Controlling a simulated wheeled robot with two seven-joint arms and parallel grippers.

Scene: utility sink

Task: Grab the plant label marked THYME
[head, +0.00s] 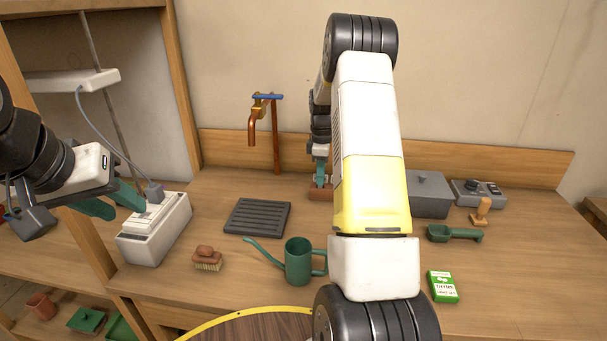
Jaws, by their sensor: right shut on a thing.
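No plant label can be made out in the head view. My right gripper (320,178) points down at the back of the bench, over a small reddish-brown block (319,194). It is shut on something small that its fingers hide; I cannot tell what. A green and white packet (443,286) with print that seems to read THYME lies at the front right, well apart from both grippers. My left gripper (112,203) is open, its green fingers spread, beside a white box-shaped device (155,232).
A dark slatted tray (257,217), a green watering can (299,261) and a brush (207,259) are on the bench. A copper tap (265,120) stands behind. At right are a grey box (429,196), a green scoop (455,234) and a wooden stamp-like tool (481,210).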

